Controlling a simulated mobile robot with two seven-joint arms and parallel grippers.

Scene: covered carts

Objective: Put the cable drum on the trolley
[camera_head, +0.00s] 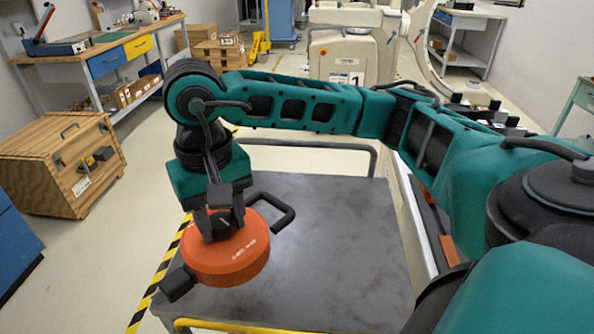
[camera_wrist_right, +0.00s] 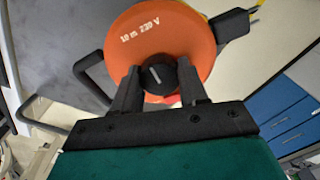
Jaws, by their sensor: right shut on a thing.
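The cable drum (camera_head: 240,262) is an orange disc with white lettering, a black handle loop and a black plug-like block at its side. My right gripper (camera_head: 222,224) is shut on the dark knob at the drum's centre, and the drum (camera_wrist_right: 190,40) lies flat below it. The trolley (camera_head: 345,235) has a dark grey top. In the right wrist view the gripper's fingers (camera_wrist_right: 158,76) stand on either side of the knob. My left gripper is not in view.
The rest of the trolley top is bare. A push bar (camera_head: 310,143) stands at its far end. A wooden crate (camera_head: 60,165) stands on the floor at the left, with a workbench (camera_head: 100,50) behind it. A blue cabinet (camera_head: 15,240) is at the left edge.

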